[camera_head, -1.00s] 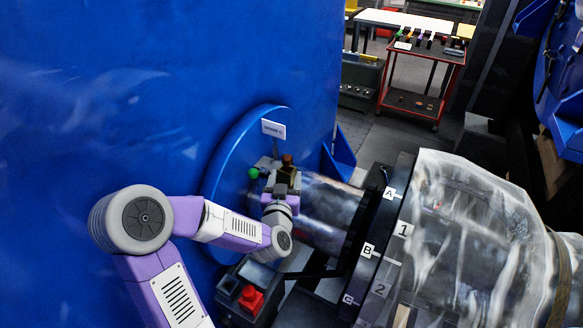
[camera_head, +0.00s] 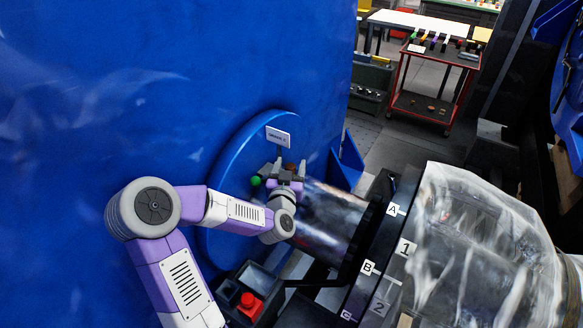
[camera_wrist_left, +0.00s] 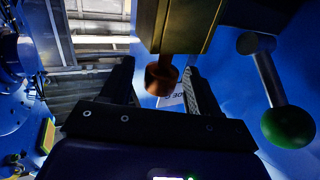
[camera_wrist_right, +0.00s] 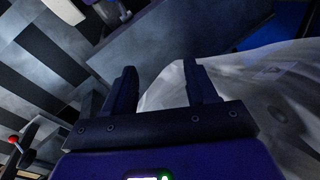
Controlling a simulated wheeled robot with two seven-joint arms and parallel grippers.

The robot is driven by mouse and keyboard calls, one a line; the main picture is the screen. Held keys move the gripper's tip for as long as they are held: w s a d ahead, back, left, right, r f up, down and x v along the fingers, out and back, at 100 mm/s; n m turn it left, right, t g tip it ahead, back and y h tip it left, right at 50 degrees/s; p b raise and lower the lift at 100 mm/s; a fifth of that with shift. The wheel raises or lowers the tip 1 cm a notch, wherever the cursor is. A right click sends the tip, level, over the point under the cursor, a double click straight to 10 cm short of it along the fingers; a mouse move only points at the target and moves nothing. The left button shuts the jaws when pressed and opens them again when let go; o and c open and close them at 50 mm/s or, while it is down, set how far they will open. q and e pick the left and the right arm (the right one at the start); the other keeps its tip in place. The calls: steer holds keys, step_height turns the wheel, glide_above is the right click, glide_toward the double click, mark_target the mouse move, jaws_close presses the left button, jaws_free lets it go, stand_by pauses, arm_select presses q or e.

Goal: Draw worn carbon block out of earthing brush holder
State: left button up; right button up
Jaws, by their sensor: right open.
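The earthing brush holder is a dark olive box (camera_wrist_left: 188,28) at the top of the left wrist view. A copper-brown round piece (camera_wrist_left: 162,78) on a short stem sticks out of it; whether this is the worn carbon block's end I cannot tell. A lever with a green knob (camera_wrist_left: 287,126) is to its right. My left gripper (camera_wrist_left: 158,78) is open, its fingers on either side of the brown piece, with a clear gap on the left. In the head view my left gripper (camera_head: 287,172) largely hides the holder. My right gripper (camera_wrist_right: 163,72) is open and empty.
A white label (camera_head: 278,137) is above the holder on the blue housing. The shaft (camera_head: 330,220) and a clear sheet (camera_head: 465,240) lie to the right. A box with a red button (camera_head: 249,303) is below. A red trolley (camera_head: 430,85) stands far back.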

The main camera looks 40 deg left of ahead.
arm_select(q)
steer(key=c, duration=1)
steer(key=shift+r, duration=0.15)
steer(key=shift+r+p, duration=2.4)
steer(key=shift+r, duration=0.4)
